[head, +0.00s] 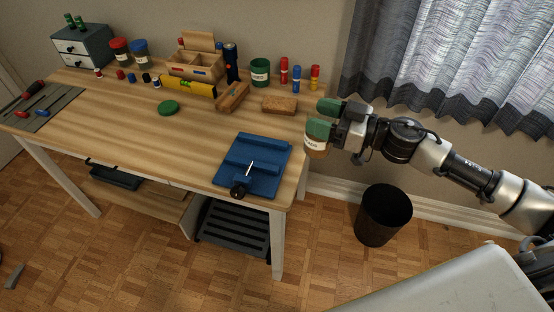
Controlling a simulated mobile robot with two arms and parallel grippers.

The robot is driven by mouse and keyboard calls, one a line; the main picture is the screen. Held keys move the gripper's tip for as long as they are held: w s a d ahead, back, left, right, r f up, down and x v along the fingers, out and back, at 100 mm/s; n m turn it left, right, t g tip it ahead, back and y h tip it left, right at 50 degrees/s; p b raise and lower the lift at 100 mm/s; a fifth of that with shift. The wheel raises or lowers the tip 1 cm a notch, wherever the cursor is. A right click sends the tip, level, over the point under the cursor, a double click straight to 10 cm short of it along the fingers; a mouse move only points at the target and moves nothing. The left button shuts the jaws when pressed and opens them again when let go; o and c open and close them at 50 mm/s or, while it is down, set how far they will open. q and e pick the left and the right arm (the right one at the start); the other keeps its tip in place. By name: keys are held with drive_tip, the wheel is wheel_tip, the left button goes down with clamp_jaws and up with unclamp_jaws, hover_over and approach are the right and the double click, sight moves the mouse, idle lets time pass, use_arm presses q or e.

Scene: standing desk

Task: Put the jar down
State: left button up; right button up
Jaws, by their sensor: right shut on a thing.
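My right gripper (322,117) has green fingertips and is shut on a jar (316,147) with a white label and a brownish body. It shows just off the right edge of the desk (205,140), and I see no desktop directly under it in the picture. The fingers hide the upper part of the jar. A round green lid (168,107) lies flat on the desk, left of the middle.
A blue vise-like fixture (252,168) sits at the front right corner. A brown sponge-like block (280,104), a green cup (260,72) and red-lidded (120,53) and blue-lidded jars (139,54) stand farther back. The front middle desktop is clear. A black bin (383,215) stands on the floor.

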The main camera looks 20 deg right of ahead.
drive_tip(key=shift+w, duration=0.1)
drive_tip(key=w+a+f, duration=0.6)
drive_tip(key=w+f, duration=0.3)
drive_tip(key=f, duration=0.1)
drive_tip(key=shift+w+a+f+b, duration=0.2)
drive_tip(key=shift+a+f+b, duration=0.05)
drive_tip(key=shift+a+b, duration=0.15)
drive_tip(key=shift+f, duration=0.25)
drive_tip(key=o, duration=1.4)
